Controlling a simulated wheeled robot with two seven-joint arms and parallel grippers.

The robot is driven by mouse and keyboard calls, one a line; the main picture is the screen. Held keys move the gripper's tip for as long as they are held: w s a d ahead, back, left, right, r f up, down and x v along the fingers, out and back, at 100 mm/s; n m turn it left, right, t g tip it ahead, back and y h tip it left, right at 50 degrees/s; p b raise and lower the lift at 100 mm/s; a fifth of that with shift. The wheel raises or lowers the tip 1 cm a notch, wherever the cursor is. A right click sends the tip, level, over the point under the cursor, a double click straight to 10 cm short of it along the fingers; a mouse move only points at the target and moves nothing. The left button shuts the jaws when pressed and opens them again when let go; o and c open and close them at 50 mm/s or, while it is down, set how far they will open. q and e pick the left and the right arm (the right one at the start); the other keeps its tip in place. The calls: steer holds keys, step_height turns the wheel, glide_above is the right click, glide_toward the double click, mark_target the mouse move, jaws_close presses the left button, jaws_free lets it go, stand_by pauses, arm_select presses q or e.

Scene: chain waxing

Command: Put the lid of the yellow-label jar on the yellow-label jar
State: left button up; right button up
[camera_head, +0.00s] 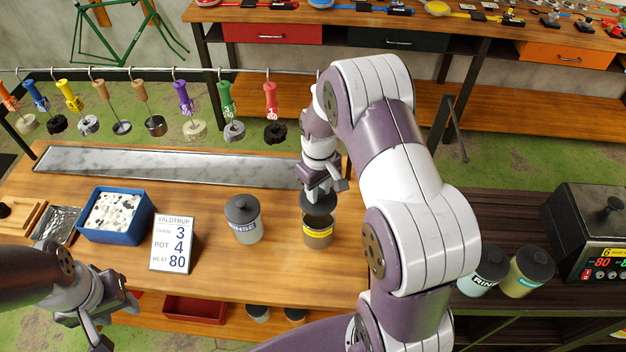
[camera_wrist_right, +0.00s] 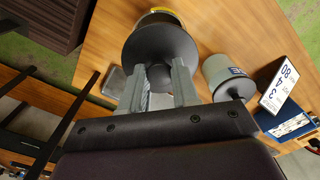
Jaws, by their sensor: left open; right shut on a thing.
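The yellow-label jar (camera_head: 318,239) stands on the wooden bench, right of centre in the head view. My right gripper (camera_head: 322,187) is above it, shut on the dark round lid (camera_head: 318,203). In the right wrist view the lid (camera_wrist_right: 162,50) is in front of the fingers (camera_wrist_right: 160,88) and covers most of the jar, whose yellow band (camera_wrist_right: 160,11) shows past the lid's edge. The lid is over the jar's mouth; I cannot tell whether they touch. My left gripper (camera_head: 103,324) is open and empty at the lower left, beyond the bench's front edge.
A grey lidded jar (camera_head: 243,222) stands just left of the yellow-label jar. Further left are a sign card (camera_head: 172,245) and a blue box (camera_head: 115,216). A metal tray (camera_head: 170,166) lies behind. Two lidded jars (camera_head: 527,272) and a heater (camera_head: 592,240) stand at the right.

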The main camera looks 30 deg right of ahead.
mark_target(319, 199)
steer(key=shift+s+f, duration=0.3)
steer(key=shift+f, duration=0.1)
steer(key=shift+s+d+f+b, duration=0.15)
steer(key=shift+f+b, duration=0.25)
steer(key=shift+b, duration=0.2)
steer(key=f+b, duration=0.1)
steer(key=f, duration=0.1)
steer(key=w+f+b, duration=0.1)
steer(key=shift+a+f+b, duration=0.2)
steer(key=shift+f+b, duration=0.15)
steer(key=shift+f, duration=0.05)
steer(key=shift+s+f, duration=0.1)
steer(key=shift+f, duration=0.1)
steer(key=shift+s+d+f, duration=0.1)
steer(key=shift+s, duration=0.05)
arm_select(q)
steer(key=f, duration=0.4)
steer(key=shift+s+d+f, duration=0.1)
steer(key=shift+s+f, duration=0.1)
steer(key=shift+f, duration=0.1)
steer(key=shift+w, duration=0.1)
arm_select(e)
steer(key=o, duration=1.1)
